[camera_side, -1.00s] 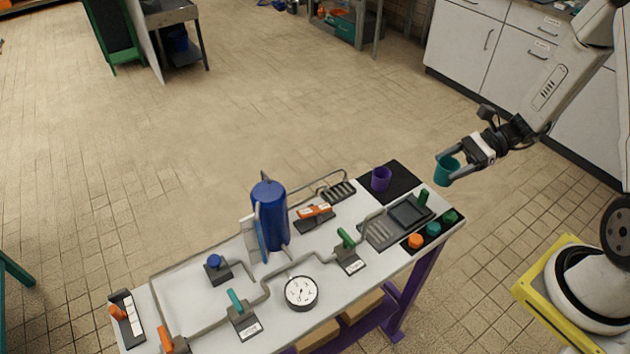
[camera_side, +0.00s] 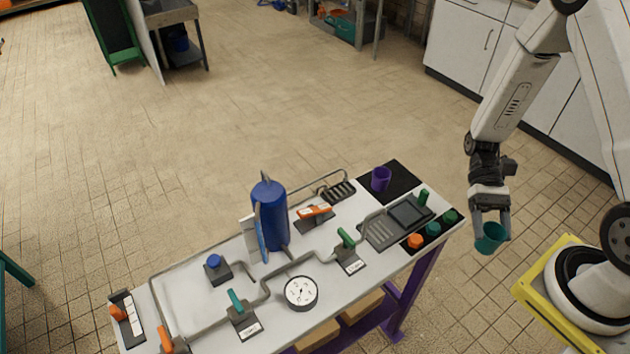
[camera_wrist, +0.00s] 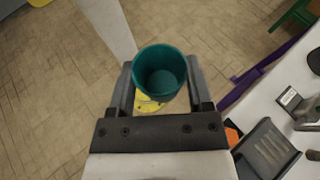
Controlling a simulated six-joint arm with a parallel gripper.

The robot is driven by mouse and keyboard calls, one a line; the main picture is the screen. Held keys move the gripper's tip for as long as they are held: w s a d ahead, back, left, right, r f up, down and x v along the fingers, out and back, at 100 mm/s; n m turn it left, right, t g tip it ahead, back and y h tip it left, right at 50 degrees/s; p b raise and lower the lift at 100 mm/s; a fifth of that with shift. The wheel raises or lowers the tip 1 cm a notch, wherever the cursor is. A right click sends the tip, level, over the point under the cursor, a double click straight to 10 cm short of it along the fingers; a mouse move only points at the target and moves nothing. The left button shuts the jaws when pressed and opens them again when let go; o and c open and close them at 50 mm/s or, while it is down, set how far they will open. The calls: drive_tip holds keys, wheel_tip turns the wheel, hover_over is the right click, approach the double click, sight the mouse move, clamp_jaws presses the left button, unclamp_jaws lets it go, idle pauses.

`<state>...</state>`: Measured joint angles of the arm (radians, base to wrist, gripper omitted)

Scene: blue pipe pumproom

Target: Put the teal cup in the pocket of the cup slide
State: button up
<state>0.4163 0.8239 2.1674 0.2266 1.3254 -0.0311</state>
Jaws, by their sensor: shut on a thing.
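My gripper (camera_side: 490,222) is shut on the teal cup (camera_side: 490,239) and holds it in the air to the right of the table's right end. In the wrist view the teal cup (camera_wrist: 160,74) sits between the two fingers of my gripper (camera_wrist: 160,90), its open mouth toward the camera and its inside empty. The cup slide (camera_side: 408,213) appears to be the grey tray with a square recess at the table's right end, left of my gripper. Part of this grey tray (camera_wrist: 262,150) also shows in the wrist view at lower right.
A purple cup (camera_side: 381,179) stands on a black mat (camera_side: 402,172) at the back right. Orange, teal and green knobs (camera_side: 433,229) line the right edge. A green upright peg (camera_side: 424,197) stands beside the tray. A blue cylinder (camera_side: 270,215) and pipes fill the table's middle.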

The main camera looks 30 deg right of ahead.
drive_tip(key=s+d+n+g+h, duration=0.3)
drive_tip(key=d+n+h, duration=0.2)
drive_tip(key=n+h, duration=0.55)
drive_tip(key=w+d+n+t+h, duration=0.4)
drive_tip(key=w+n+t+h, duration=0.2)
drive_tip(key=n+h, duration=0.25)
drive_tip(key=w+a+n+t, duration=1.1)
drive_tip(key=w+n+t, duration=0.3)
drive_tip(key=t, duration=0.3)
drive_tip(key=shift+w+f+n+y, duration=0.25)
drive_tip(key=shift+f+n+y, duration=0.15)
drive_tip(key=shift+n, duration=0.2)
drive_tip(key=shift+a, duration=0.1)
drive_tip(key=shift+f, duration=2.15)
